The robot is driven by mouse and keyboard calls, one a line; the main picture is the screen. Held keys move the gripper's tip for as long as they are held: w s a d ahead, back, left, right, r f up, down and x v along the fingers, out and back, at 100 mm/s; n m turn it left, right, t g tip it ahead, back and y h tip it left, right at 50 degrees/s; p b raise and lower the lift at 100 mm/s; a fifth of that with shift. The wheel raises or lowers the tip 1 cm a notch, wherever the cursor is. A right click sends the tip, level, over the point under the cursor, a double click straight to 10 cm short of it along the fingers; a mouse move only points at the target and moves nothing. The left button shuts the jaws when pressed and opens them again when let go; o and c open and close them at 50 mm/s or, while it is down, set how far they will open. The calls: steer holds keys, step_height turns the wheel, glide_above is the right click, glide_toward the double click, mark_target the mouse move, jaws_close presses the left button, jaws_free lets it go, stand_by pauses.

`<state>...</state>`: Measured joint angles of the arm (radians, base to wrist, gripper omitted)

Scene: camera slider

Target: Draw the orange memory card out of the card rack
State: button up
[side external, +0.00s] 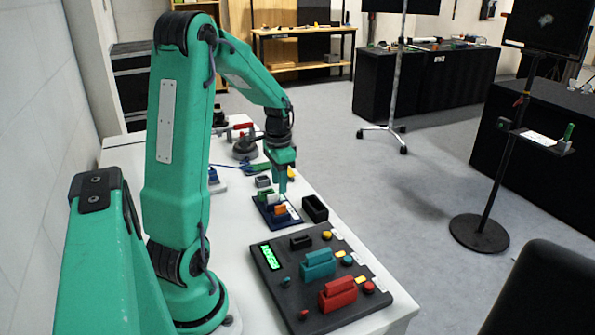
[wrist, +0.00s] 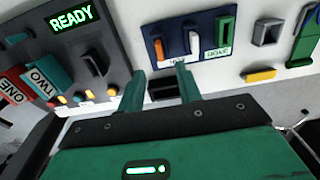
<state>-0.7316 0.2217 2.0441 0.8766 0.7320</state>
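The orange memory card (side external: 280,210) stands in the dark blue card rack (side external: 262,214) on the white table. In the wrist view the orange card (wrist: 158,50) is in the leftmost slot of the rack (wrist: 207,20), with a white card (wrist: 194,42) in the middle and a green card (wrist: 225,33) at the right. My gripper (side external: 283,190) is above the rack, pointing down. In the wrist view its two fingers (wrist: 158,70) are apart with no card between them. The orange card appears just beyond the fingertips; I cannot tell the exact gap.
A black open box (side external: 315,208) stands beside the rack. A dark console (side external: 265,235) with a lit READY display, a teal block (side external: 318,264) and a red block (side external: 338,293) lies nearer the camera. A grey block (wrist: 267,32) and a yellow piece (wrist: 260,75) lie right of the rack.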

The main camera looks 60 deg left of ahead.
mark_target(281, 212)
steer(key=shift+f, duration=0.1)
steer(key=shift+f, duration=3.8)
jaws_close()
